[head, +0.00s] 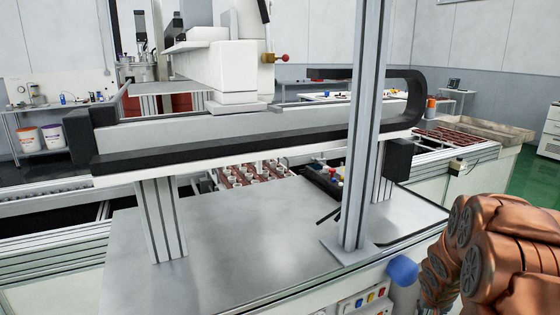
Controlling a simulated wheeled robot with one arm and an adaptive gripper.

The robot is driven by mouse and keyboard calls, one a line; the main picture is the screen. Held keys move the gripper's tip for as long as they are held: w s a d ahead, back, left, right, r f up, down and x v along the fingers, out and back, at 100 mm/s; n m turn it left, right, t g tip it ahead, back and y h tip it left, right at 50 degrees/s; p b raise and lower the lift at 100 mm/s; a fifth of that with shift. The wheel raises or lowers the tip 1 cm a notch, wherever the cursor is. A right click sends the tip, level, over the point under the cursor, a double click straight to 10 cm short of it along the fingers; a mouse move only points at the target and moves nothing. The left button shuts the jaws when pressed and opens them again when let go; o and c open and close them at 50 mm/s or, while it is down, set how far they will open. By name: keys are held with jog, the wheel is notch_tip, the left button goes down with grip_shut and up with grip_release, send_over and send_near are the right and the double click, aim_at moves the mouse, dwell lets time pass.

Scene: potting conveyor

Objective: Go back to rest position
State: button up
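My gripper is not in view. Copper-coloured jointed arm links, which look like mine, fill the lower right corner beside the machine. They are folded close together, and their far end is out of the picture. No object held by my gripper can be seen.
A grey metal worktop (255,235) lies ahead, with an upright post (364,130) and a horizontal gantry beam (240,128) over it. A tray of small white pots (250,174) sits behind. A blue rounded part (402,270) juts from the front edge. Green floor (527,170) shows at right.

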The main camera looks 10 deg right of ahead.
jog(key=s+a+r+n+g+p, duration=0.15)
jog(key=s+a+r+p, duration=0.35)
jog(key=a+r, duration=0.5)
jog(key=s+a+r+n+g+y+p, duration=0.2)
jog(key=s+a+r+p, duration=0.2)
jog(key=s+a+r, duration=0.5)
jog(key=s+a+r+n+g+y+p, duration=0.2)
jog(key=s+a+r+p, duration=0.2)
jog(key=s+a+r, duration=0.4)
jog(key=s+a, duration=0.4)
jog(key=s, duration=0.3)
jog(key=shift+s+a+r+p, duration=0.15)
jog(key=shift+s+r+p, duration=0.2)
jog(key=shift+s+p, duration=0.05)
